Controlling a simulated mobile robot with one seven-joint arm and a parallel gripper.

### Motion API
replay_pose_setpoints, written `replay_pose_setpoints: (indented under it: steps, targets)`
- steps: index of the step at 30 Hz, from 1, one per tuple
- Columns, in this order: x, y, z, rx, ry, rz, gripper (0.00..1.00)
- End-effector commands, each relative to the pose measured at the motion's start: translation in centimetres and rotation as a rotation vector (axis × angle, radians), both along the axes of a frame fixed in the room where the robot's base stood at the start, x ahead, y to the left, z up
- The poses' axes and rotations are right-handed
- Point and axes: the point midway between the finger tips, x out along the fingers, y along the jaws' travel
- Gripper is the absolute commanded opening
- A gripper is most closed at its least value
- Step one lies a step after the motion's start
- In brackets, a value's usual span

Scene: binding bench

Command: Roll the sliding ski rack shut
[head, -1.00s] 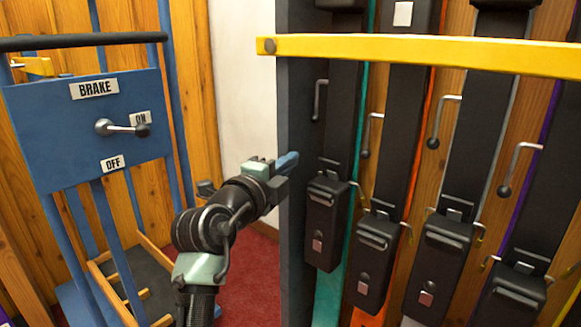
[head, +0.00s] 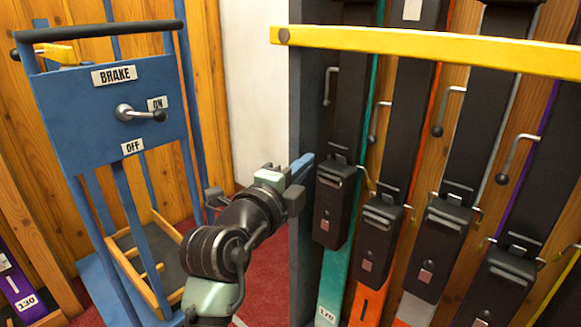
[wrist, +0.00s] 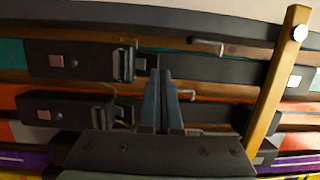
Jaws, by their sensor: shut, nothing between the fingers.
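In the wrist view, my gripper's fingers (wrist: 161,82) lie together in front of the ski bindings (wrist: 80,62), which appear sideways.
A yellow bar (head: 430,47) crosses the rack's upper front. Hooked metal handles (head: 448,110) hang between the skis. A blue cart (head: 95,130) with a brake lever (head: 140,114) and ON/OFF labels stands at left. Red carpet (head: 265,275) shows between cart and rack.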

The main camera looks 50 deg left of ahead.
Motion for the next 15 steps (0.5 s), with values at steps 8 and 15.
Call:
replay_pose_setpoints:
  steps: [8, 15]
  targets:
    - [-3.7, -1.2, 0.1, 0.0, 0.001, 0.001, 0.0]
    - [-4.3, -1.4, 0.0, 0.001, -0.001, 0.0, 0.0]
